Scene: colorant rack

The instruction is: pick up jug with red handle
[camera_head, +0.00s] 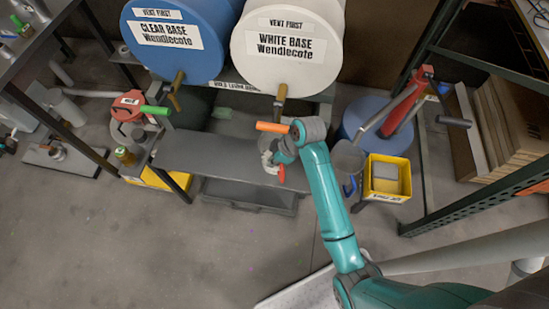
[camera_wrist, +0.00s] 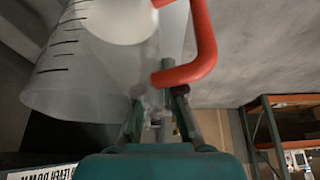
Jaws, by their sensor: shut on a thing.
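The jug is clear with black measure marks (camera_wrist: 75,75) and fills the upper left of the wrist view. Its red handle (camera_wrist: 205,40) curves down beside it, its lower end in front of my gripper (camera_wrist: 160,105). My gripper is shut on the jug, but the exact contact is partly hidden. In the head view, my gripper (camera_head: 283,157) is over the right end of the grey shelf (camera_head: 205,162). The jug (camera_head: 268,159) shows as a small pale shape there, with its red handle (camera_head: 281,174) just below.
A blue drum (camera_head: 175,55) and a white drum (camera_head: 287,65), each with a tap, lie behind the shelf. An orange bar (camera_head: 271,127) is beside my wrist. A yellow bin (camera_head: 388,195) and a red hand pump (camera_head: 405,105) stand at right. The front floor is clear.

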